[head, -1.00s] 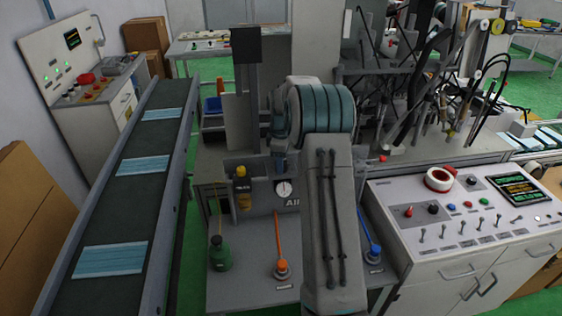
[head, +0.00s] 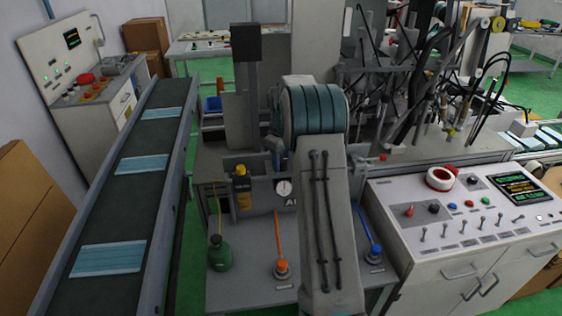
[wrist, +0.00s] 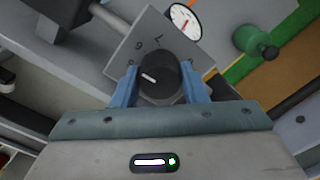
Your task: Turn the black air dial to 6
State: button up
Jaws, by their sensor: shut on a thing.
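In the wrist view, the black air dial (wrist: 163,72) sits on a grey plate (wrist: 119,52) with printed digits. A white mark on the dial points left and slightly up in that view. Digits stand above and to the right of the dial, tilted and hard to read. My gripper (wrist: 160,88) is shut on the dial, with one blue finger on its left side and one on its right. In the head view, my arm covers the dial, and the fingers are mostly hidden.
A round white gauge (head: 284,187) is beside the dial's plate. A conveyor (head: 123,213) with blue masks runs at left; a control panel (head: 425,231) stands at right.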

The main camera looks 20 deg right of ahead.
aim_at(281, 159)
jog(key=shift+m, duration=1.2)
jog(key=shift+r, duration=0.1)
jog(key=o, duration=1)
jog(key=shift+c, duration=0.2)
notch_tip(281, 159, up, 14)
jog(key=b, duration=0.1)
